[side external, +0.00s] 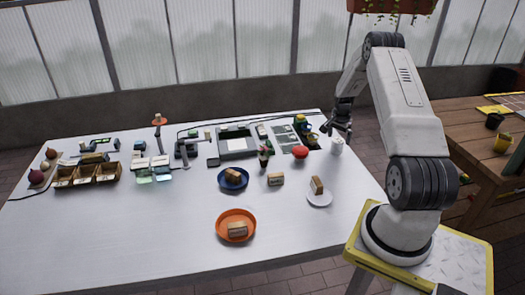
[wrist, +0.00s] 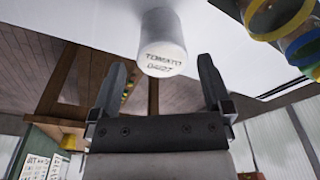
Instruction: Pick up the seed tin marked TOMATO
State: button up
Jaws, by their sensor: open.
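The seed tin is a white cylinder marked TOMATO (wrist: 162,38), with a second printed line under the name. In the wrist view it is at the top centre, beyond and between my fingertips. In the side external view a small white tin (side external: 337,145) stands at the table's far right edge. My gripper (side external: 342,128) is just above and beside it there. In the wrist view my gripper (wrist: 163,80) is open, with one finger on each side and nothing between them. I cannot tell exactly how far the tin is from the fingers.
Coloured round items (wrist: 285,25) are close on the right in the wrist view. A red round object (side external: 299,152) and a white plate with a block (side external: 319,199) are nearby. Blue (side external: 233,187) and orange (side external: 222,238) plates are farther left. The table's front right is clear.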

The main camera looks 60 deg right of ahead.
aim_at(338, 140)
jog(key=shift+w+d+f, duration=0.1)
jog(key=shift+d+f, duration=0.05)
jog(key=shift+f, duration=0.8)
jog(key=shift+d+f, duration=0.1)
jog(key=shift+f, duration=0.85)
jog(key=c, duration=1.2)
jog(key=shift+r, duration=0.15)
jog(key=shift+r, duration=0.75)
jog(key=s+a+r, duration=0.8)
jog(key=a+r, duration=0.3)
jog(key=shift+s+r, duration=0.15)
jog(key=shift+s, duration=0.15)
